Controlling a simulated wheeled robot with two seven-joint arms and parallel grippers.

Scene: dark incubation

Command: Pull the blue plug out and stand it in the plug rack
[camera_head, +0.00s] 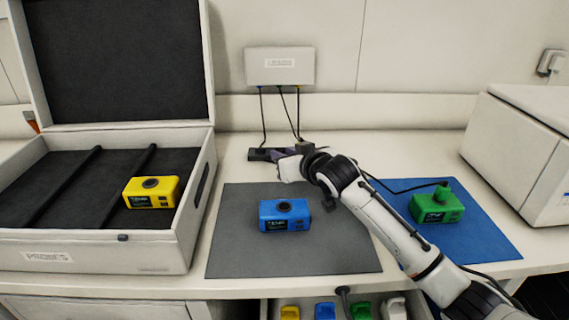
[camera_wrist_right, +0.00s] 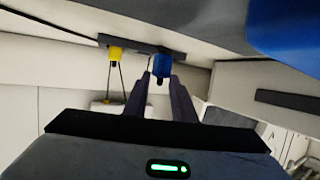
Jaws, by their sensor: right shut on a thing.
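The blue plug (camera_wrist_right: 162,66) is between the two dark fingers of my right gripper (camera_wrist_right: 166,88), which is shut on it. In the wrist view it meets the dark power strip (camera_wrist_right: 139,45); I cannot tell whether it is fully seated. A yellow plug (camera_wrist_right: 115,55) sits in the same strip beside it. In the head view my right gripper (camera_head: 273,155) reaches over the strip (camera_head: 257,155) at the back of the bench, and the blue plug is hidden there. My left gripper is not in view. I cannot identify the plug rack for certain.
A blue device (camera_head: 285,216) stands on the grey mat (camera_head: 340,255), a green device (camera_head: 437,206) on the blue mat (camera_head: 490,232). A yellow device (camera_head: 151,192) lies in the open case (camera_head: 100,253). An open drawer (camera_head: 273,309) holds several coloured pieces. A wall box (camera_head: 280,66) trails cables.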

